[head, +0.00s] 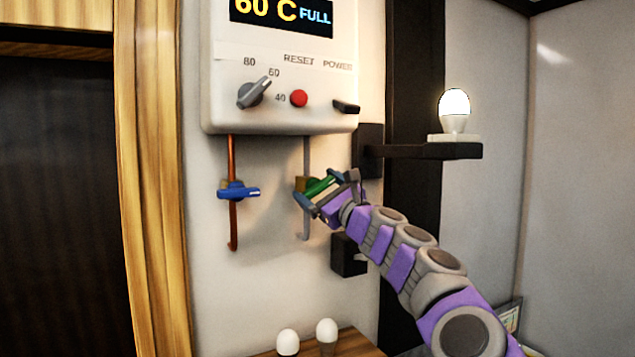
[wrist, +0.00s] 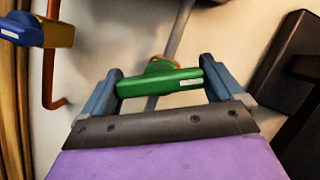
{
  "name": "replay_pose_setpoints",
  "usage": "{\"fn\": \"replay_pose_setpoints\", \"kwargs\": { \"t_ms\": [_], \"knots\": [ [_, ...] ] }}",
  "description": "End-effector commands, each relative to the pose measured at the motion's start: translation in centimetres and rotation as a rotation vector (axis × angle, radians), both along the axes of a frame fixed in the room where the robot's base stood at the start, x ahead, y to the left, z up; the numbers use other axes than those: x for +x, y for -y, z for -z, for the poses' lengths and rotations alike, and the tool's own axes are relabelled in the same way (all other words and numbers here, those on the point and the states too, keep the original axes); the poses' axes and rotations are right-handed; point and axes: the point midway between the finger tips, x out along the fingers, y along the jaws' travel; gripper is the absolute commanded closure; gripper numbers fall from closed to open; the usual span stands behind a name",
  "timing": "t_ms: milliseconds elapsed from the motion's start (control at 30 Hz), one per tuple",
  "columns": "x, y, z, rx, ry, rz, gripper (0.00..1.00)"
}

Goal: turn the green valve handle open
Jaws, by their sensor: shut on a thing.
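The green valve handle (head: 322,185) sits on a brass valve body (head: 301,184) on the grey pipe under the white heater. In the head view it is tilted, its right end higher. In the wrist view the green handle (wrist: 160,82) lies across between the two fingers of my gripper (wrist: 160,88), one finger at each end. My gripper (head: 325,190) is shut on the handle lengthwise and hides part of it in the head view.
A blue valve handle (head: 238,192) on the copper pipe (head: 232,158) is to the left. The heater (head: 285,85) is above. A black shelf (head: 425,151) with a lit bulb (head: 454,110) and a black bracket (head: 348,254) are to the right. Two bulbs stand on a wooden surface (head: 350,345) below.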

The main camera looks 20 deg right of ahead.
Motion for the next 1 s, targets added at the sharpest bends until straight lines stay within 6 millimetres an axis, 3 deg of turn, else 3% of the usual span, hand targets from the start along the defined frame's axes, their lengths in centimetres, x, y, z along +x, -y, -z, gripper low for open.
{"fn": "replay_pose_setpoints", "kwargs": {
  "t_ms": [1000],
  "knots": [
    [0.17,-0.15,0.33,-0.914,0.027,-0.005,0.36]
  ]
}}
